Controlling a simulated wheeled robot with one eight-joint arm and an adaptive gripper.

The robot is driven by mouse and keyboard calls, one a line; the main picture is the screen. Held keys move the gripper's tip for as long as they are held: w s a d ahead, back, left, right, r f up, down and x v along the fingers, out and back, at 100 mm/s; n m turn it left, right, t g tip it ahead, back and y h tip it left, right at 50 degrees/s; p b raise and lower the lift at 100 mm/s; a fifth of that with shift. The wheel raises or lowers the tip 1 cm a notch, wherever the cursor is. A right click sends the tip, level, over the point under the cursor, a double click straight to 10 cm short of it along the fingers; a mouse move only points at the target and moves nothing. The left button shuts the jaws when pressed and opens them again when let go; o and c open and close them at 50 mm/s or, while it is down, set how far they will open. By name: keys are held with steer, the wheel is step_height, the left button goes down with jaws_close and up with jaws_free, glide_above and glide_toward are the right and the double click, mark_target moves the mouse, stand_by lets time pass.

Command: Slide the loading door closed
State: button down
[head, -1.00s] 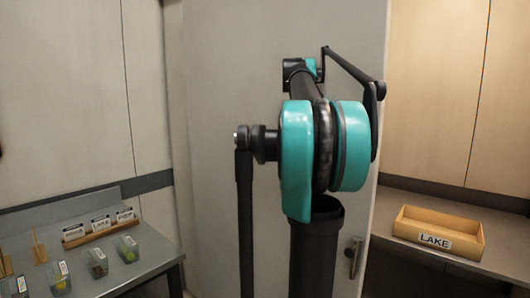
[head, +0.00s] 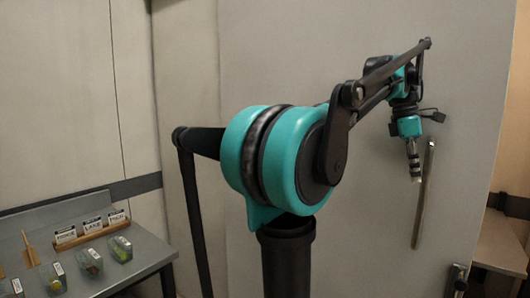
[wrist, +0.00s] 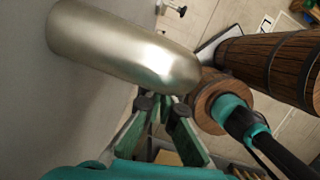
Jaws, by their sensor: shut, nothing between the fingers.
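The loading door (head: 290,60) is a tall grey panel that fills the middle of the head view. A long upright bar handle (head: 424,195) is on its right part, and it looms large and metallic in the wrist view (wrist: 125,45). My gripper (head: 415,172) is at the upper part of the handle, just left of it in the head view. In the wrist view the gripper's green fingers (wrist: 163,106) are shut and empty, with the tips just beyond the bar's edge. I cannot tell if they touch it. A small latch (head: 457,281) sits low near the door's right edge.
A grey table (head: 150,253) at left carries a label rack (head: 92,231) and several small clear bins. A second table (head: 500,240) shows beyond the door's right edge. Wooden barrel-like things (wrist: 270,65) are at right in the wrist view.

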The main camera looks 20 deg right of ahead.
steer(key=s+d, duration=0.8)
steer(key=s, duration=0.5)
steer(key=s+d, duration=0.8)
steer(key=s, duration=0.6)
steer(key=shift+s, duration=0.15)
